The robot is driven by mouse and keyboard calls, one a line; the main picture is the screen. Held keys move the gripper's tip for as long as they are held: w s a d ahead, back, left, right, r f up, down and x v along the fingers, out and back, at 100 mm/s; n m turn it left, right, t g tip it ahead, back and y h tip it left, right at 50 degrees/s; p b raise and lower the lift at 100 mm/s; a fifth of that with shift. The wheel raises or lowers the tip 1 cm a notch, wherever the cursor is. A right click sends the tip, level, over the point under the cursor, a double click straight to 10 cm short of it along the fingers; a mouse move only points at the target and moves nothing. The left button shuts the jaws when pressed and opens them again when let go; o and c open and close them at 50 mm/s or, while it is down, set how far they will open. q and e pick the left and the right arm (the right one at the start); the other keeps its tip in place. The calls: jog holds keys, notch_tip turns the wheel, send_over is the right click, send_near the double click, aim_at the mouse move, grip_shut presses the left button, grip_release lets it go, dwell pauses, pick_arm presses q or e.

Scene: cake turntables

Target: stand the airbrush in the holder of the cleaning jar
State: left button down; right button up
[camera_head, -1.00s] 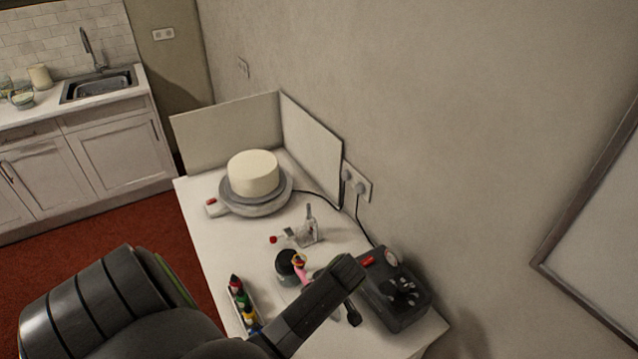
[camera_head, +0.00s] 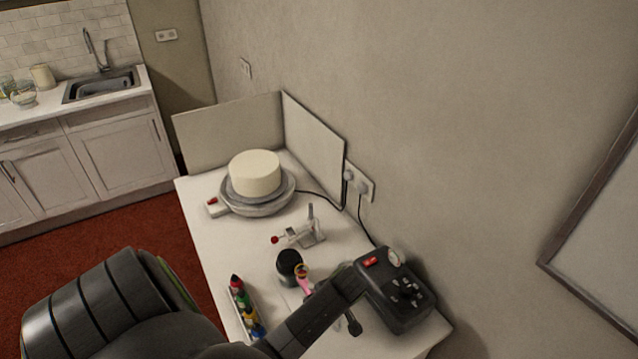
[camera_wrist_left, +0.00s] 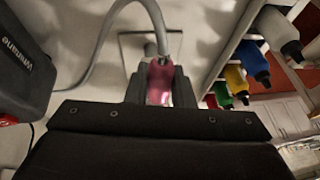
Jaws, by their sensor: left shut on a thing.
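The pink airbrush (camera_head: 306,285) is in my left gripper (camera_head: 311,288), at the front right of the dark-topped jar. In the left wrist view the airbrush (camera_wrist_left: 160,84) sits between the two dark fingers of my left gripper (camera_wrist_left: 161,92), with a grey hose rising from it. The fingers are shut on it. The cleaning jar (camera_head: 288,262) looks like the round black-lidded pot on the white table. The airbrush's coloured upper end overlaps the jar's right edge in the head view; whether they touch is unclear. The jar's holder is not clearly visible. My right gripper is not in view.
A black compressor (camera_head: 397,300) stands right of my arm. A tray of coloured bottles (camera_head: 243,308) lies front left. A small stand with a red knob (camera_head: 304,234) is behind the jar. A cake (camera_head: 255,173) on a turntable (camera_head: 258,207) stands at the back.

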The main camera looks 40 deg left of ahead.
pick_arm(q)
jog(key=shift+f, duration=0.3)
dwell(0.5)
jog(key=c, duration=1.2)
grip_release()
jog(key=shift+o, duration=0.2)
